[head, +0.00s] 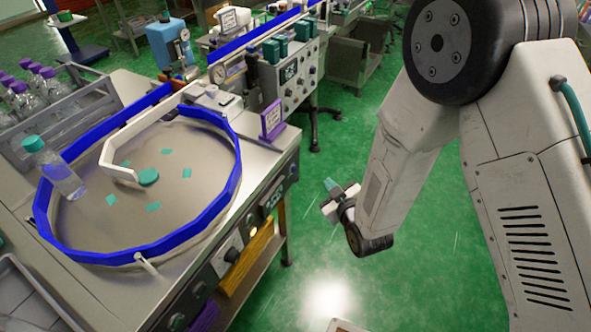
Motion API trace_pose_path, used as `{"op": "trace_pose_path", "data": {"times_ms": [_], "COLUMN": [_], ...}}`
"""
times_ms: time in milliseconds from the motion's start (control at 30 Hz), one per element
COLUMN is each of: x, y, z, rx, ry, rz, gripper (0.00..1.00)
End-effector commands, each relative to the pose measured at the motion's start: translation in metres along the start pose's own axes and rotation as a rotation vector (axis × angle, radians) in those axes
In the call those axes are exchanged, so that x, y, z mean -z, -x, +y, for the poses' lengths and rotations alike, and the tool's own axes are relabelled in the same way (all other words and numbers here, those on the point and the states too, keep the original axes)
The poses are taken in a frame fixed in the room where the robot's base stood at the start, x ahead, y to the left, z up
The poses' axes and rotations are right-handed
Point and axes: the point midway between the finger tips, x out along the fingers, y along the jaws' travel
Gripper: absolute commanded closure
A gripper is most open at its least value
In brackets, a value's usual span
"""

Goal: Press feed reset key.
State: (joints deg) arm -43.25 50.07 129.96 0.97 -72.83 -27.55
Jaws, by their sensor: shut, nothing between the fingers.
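The sleeve applicator is a metal bench (105,100) with a round turntable inside a blue rim (238,178). Its front side carries a dark control panel with a small teal display (272,201), a knob on a light plate (231,255) and a small lit yellow light or button (253,232). Labels are too small to read, so I cannot tell which control is the feed reset key. My gripper (330,187) is shut and empty. It hangs over the green floor to the right of the panel, apart from it.
A clear bottle with a teal cap (55,170) leans at the turntable's left rim. Purple-capped bottles (35,82) stand at the back left. A purple-framed sign (271,120) stands at the bench's right edge. Green floor (310,245) between bench and arm is clear.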

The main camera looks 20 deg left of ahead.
Motion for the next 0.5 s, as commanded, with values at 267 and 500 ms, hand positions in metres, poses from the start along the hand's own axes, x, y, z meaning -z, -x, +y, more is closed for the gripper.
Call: {"op": "trace_pose_path", "data": {"times_ms": [267,500], "x": [0.021,0.034], "y": [-0.028,-0.046], "z": [-0.021,-0.034], "rx": [0.002,0.001], "ry": [0.0,0.0], "rz": [0.003,0.003], "gripper": [1.0,1.0]}}
